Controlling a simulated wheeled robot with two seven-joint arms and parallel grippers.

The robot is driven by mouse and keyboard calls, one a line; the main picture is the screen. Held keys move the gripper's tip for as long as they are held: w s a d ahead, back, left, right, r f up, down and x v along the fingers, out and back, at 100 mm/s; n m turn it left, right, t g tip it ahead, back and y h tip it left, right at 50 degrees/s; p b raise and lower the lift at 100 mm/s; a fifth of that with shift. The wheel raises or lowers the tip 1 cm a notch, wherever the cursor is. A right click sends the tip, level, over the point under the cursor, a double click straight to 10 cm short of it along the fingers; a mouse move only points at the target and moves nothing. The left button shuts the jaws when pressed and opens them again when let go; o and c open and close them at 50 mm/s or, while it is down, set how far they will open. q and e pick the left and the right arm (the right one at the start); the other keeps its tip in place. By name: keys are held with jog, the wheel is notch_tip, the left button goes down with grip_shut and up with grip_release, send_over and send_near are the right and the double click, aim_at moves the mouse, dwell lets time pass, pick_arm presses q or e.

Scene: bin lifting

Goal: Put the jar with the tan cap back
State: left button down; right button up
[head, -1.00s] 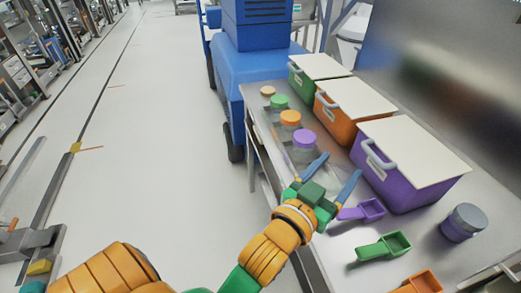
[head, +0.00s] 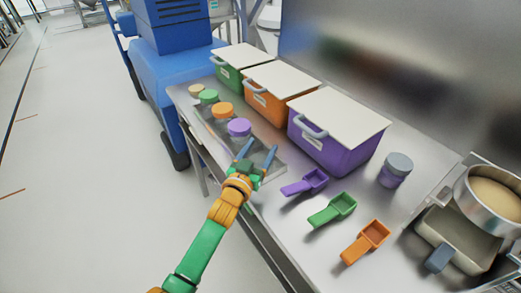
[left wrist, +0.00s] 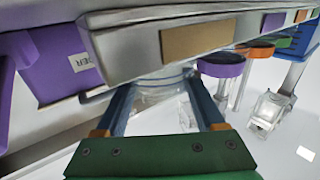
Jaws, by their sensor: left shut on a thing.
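A tan-capped jar (head: 196,91) stands at the far end of the row, beyond the green-capped (head: 208,97), orange-capped (head: 222,110) and purple-capped jars (head: 239,128). My left gripper (head: 260,147) is at the near end of this row, just past the purple-capped jar. In the left wrist view, its fingers (left wrist: 165,108) close on a clear glass jar (left wrist: 160,82); that jar's cap cannot be seen. A grey rail with a tan label (left wrist: 198,42) lies just beyond the fingers and covers part of the jar. My right gripper is not in view.
Green (head: 228,75), orange (head: 262,100) and purple (head: 322,148) lidded bins stand right of the row. Purple (head: 306,182), green (head: 333,208) and orange (head: 367,240) scoops, a grey-capped jar (head: 397,165) and a metal pot (head: 490,185) lie nearer. Floor is clear at left.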

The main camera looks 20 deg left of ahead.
pick_arm(q)
jog(key=shift+f, duration=0.15)
grip_release()
jog(key=shift+s+r, duration=0.1)
jog(key=shift+r, duration=0.2)
jog(key=s, duration=1.2)
jog(key=shift+a, duration=0.45)
jog(key=shift+f, duration=0.15)
